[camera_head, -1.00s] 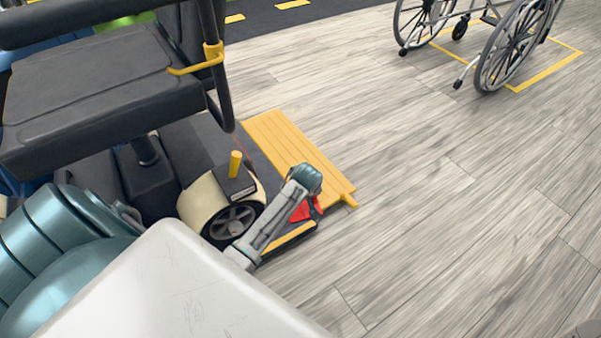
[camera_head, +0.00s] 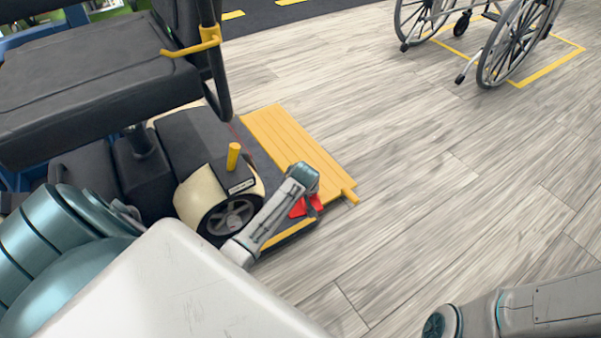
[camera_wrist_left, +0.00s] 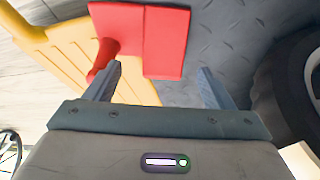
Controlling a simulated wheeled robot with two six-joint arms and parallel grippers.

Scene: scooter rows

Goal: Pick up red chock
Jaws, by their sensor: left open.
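The red chock (camera_head: 298,208) sits low on the scooter's deck, beside the yellow ramp and in front of the cream-fendered wheel, partly hidden by my left forearm in the head view. In the left wrist view the chock (camera_wrist_left: 165,42) shows two red flat faces and a short red round part at its left. My left gripper (camera_wrist_left: 158,82) is open, its two fingers reaching toward the chock. The left finger overlaps the red round part in the picture; I cannot tell if they touch. Nothing is held between the fingers. My right gripper is out of view.
The scooter's black seat (camera_head: 100,75) and armrest overhang at upper left. The wheel (camera_head: 230,214) stands close to my left arm. The yellow ramp (camera_head: 295,150) borders the deck. A wheelchair (camera_head: 508,45) stands at upper right. The grey plank floor (camera_head: 430,190) is clear.

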